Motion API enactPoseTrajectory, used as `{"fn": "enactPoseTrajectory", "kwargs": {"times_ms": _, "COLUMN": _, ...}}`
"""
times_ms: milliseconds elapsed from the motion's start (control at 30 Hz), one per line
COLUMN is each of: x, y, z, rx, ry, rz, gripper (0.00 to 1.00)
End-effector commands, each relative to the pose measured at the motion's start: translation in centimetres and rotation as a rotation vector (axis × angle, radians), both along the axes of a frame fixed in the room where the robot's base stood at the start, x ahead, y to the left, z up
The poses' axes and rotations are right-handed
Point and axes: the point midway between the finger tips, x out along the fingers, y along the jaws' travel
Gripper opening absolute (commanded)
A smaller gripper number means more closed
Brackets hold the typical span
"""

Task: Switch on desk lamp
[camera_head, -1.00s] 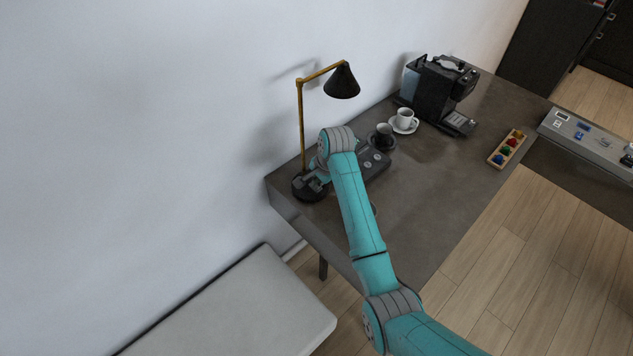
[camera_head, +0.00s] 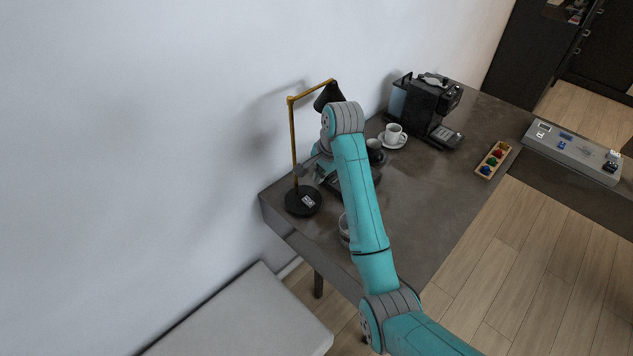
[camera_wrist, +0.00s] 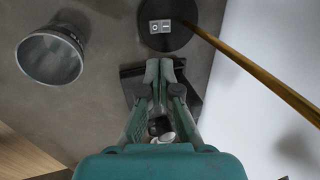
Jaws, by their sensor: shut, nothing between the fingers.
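The desk lamp has a round black base (camera_head: 303,201), a thin brass pole (camera_head: 293,145) and a black cone shade (camera_head: 329,95), partly behind my arm. No glow shows at the shade. A small light switch plate (camera_head: 308,201) sits on the base; in the wrist view the switch (camera_wrist: 160,26) shows two small marks side by side on the lamp base (camera_wrist: 170,43). My gripper (camera_head: 312,178) is shut and empty, above and just right of the base, apart from it. In the wrist view, my gripper's fingertips (camera_wrist: 160,66) point toward the base, just short of the switch.
A dark flat device (camera_wrist: 130,75) lies under the fingers. A cup (camera_head: 394,132) on a saucer, a coffee machine (camera_head: 425,105) and a small wooden tray (camera_head: 482,169) stand farther right. The wall is close behind the lamp.

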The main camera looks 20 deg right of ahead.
Motion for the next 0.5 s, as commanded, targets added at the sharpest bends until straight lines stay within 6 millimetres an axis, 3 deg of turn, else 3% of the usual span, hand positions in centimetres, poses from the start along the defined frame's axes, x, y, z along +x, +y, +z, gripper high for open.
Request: {"fn": "enactPoseTrajectory", "kwargs": {"times_ms": 500, "x": 0.49, "y": 0.14, "z": 0.66, "rx": 0.000, "ry": -0.001, "rz": 0.001, "gripper": 0.00}}
